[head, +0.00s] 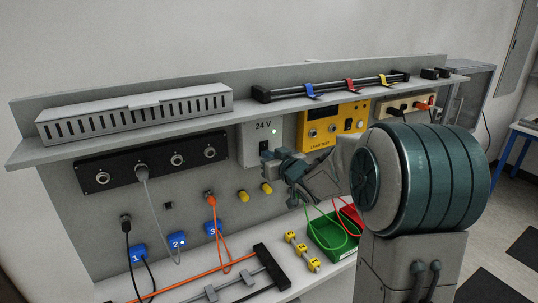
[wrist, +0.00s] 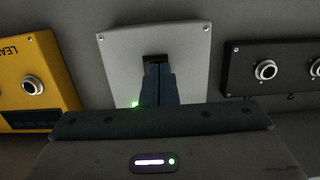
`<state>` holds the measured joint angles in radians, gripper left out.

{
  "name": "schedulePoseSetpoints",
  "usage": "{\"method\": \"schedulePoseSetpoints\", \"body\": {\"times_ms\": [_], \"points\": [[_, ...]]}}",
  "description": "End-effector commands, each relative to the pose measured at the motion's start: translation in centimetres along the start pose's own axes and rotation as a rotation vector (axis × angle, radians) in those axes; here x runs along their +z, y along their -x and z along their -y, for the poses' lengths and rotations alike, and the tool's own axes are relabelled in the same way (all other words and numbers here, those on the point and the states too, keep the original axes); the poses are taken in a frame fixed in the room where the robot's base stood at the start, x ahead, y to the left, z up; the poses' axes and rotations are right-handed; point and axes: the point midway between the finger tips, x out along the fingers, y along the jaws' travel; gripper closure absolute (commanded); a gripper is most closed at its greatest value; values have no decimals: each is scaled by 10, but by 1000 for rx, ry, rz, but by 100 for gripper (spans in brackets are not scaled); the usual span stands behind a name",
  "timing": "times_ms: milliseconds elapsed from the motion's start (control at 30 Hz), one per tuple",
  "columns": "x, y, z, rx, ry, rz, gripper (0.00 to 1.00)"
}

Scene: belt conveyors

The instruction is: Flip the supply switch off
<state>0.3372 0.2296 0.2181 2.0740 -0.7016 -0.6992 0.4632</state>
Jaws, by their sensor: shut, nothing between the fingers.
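The supply is a light grey box marked 24 V (head: 255,128) on the back panel, with a lit green lamp. Its small dark switch (head: 264,146) is on the front face. In the wrist view the supply plate (wrist: 190,50) is upside down, with the black switch (wrist: 154,58) in its middle and the green glow at its lower left. My gripper (head: 271,158) is shut and empty, just below the switch in the head view. In the wrist view the closed fingertips (wrist: 157,68) are right at the switch and partly cover it. I cannot tell whether they touch it or which way it is tilted.
A yellow leak tester (head: 332,124) is close on the right. A black socket panel (head: 152,166) is on the left, and a shelf (head: 240,106) overhangs above. Cables, blue numbered blocks (head: 177,241) and a green bin (head: 328,240) are lower down.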

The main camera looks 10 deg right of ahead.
Motion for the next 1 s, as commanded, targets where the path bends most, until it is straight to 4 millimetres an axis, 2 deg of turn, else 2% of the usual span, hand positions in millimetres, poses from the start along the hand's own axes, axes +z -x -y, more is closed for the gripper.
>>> {"method": "schedulePoseSetpoints", "body": {"times_ms": [467, 1000], "points": [[4, -3, 0, 0, 0, -10, 100], [10, -13, 0, -1, 1, -172, 100]]}}
